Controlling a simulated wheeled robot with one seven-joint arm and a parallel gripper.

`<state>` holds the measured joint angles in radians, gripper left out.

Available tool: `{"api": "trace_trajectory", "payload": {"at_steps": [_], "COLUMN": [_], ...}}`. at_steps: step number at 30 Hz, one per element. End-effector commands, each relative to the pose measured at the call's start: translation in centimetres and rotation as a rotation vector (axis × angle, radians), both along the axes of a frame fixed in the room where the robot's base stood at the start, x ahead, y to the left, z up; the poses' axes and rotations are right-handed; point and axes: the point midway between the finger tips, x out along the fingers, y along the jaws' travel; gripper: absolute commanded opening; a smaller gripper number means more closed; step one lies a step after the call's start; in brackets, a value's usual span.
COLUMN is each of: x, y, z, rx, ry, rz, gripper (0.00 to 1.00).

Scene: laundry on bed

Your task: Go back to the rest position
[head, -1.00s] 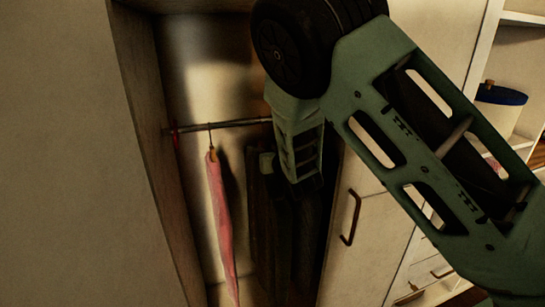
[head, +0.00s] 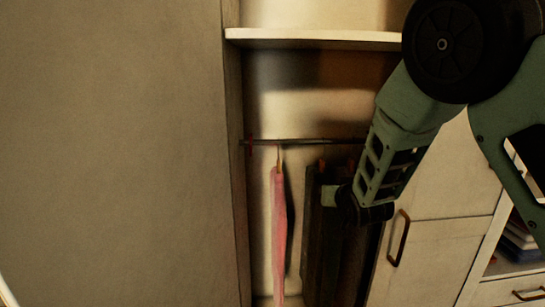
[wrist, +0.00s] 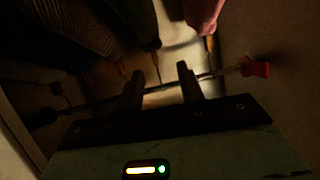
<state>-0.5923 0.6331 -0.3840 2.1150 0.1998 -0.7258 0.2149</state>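My gripper (wrist: 158,76) is open, with two dark fingers apart and nothing between them. In the head view my arm reaches into an open wardrobe from the right, and the fingertips are too dark to make out. A pink garment (head: 279,230) hangs from a hanger on the metal rod (head: 300,142), left of my gripper. In the wrist view the pink garment (wrist: 203,14) is at the top right, and the rod (wrist: 160,88) runs across behind the fingers. Dark clothes (head: 325,240) hang right of the pink one, close to my gripper.
A white shelf (head: 315,39) spans the wardrobe above the rod. A large plain panel (head: 110,150) stands on the left. A cabinet door with a brown handle (head: 400,238) is on the right. In the wrist view a red rod end (wrist: 257,68) shows.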

Motion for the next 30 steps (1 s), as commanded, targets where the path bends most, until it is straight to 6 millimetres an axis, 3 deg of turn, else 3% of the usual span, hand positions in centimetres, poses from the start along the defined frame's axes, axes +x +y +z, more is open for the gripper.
{"api": "trace_trajectory", "payload": {"at_steps": [5,9,12,15,18,21,24,30], "x": [-9.8,-19.6,-26.7,-33.1,-37.9,-40.9,-42.4,-42.7], "y": [5.8,9.0,9.7,9.2,8.0,6.8,6.1,5.9], "z": [-1.5,-1.5,-1.2,-0.9,-0.7,-0.5,-0.4,-0.4], "rx": [0.046,-0.008,-0.091,-0.195,-0.296,-0.371,-0.411,-0.419], "ry": [0.364,0.622,0.778,0.906,1.003,1.066,1.097,1.106], "rz": [0.142,0.306,0.426,0.524,0.592,0.628,0.645,0.648], "gripper": [0.38,0.38,0.38,0.38,0.38,0.38,0.38,0.38]}}
